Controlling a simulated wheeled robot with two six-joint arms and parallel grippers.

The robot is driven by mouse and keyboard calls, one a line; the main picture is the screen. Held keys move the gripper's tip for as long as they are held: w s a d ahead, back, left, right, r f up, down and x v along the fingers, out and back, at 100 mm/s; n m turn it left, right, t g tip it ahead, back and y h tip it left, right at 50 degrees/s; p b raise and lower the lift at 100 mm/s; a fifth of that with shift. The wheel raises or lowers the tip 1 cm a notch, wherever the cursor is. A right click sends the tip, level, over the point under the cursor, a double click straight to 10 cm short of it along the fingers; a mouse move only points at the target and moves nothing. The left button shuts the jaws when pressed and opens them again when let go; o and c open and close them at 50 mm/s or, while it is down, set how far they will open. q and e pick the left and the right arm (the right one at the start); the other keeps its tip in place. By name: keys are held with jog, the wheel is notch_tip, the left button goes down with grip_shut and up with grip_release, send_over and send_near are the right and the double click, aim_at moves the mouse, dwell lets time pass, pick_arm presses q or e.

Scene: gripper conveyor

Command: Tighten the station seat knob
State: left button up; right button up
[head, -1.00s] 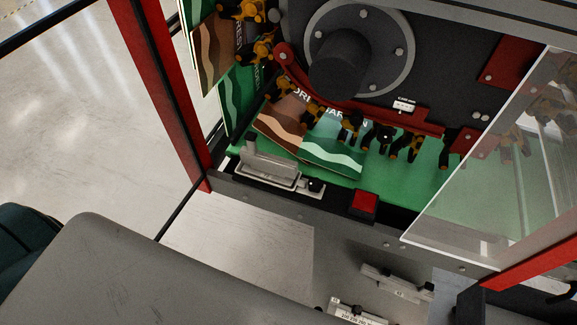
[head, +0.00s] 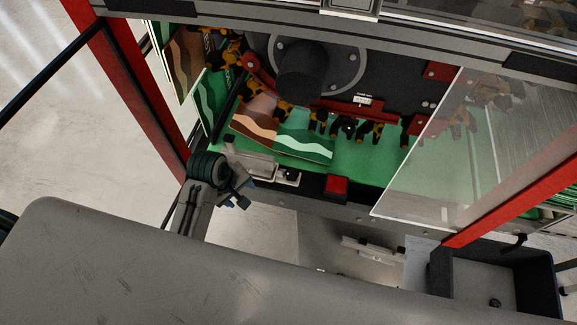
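The station seat (head: 292,182) is at the front edge of the machine, left of the red button, with a silver gripper unit (head: 250,160) in it. The wrist hides part of the seat's left end. My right gripper is out of view.
A red button (head: 336,187) sits right of the seat. A clear guard panel (head: 430,160) slants at the right. A spare silver unit (head: 370,249) lies below the machine's edge. A black bin (head: 548,285) stands at lower right. Red posts (head: 150,120) flank the opening.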

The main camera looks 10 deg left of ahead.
aim_at(291, 173)
pick_arm(q)
jog(key=w+d+r+n+g+h, duration=0.1)
jog(key=w+d+r+n, duration=0.15)
jog(key=w+n, duration=0.3)
jog(key=w+d+r+n+h, duration=0.1)
jog(key=w+d+n+h, duration=0.1)
jog(key=w+d+n, duration=0.35)
jog(key=shift+m, duration=0.6)
jog(key=p+x, duration=0.1)
jog(key=x, duration=0.2)
jog(key=w+a+p+x, duration=0.1)
jog(key=x, duration=0.2)
jog(key=p+x, duration=0.1)
jog(key=x, duration=0.3)
jog(key=shift+w+a+f, duration=0.2)
jog(key=shift+w, duration=0.1)
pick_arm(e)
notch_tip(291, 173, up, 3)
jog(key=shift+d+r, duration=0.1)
pick_arm(q)
jog(key=shift+c, duration=0.2)
jog(key=c, duration=0.9)
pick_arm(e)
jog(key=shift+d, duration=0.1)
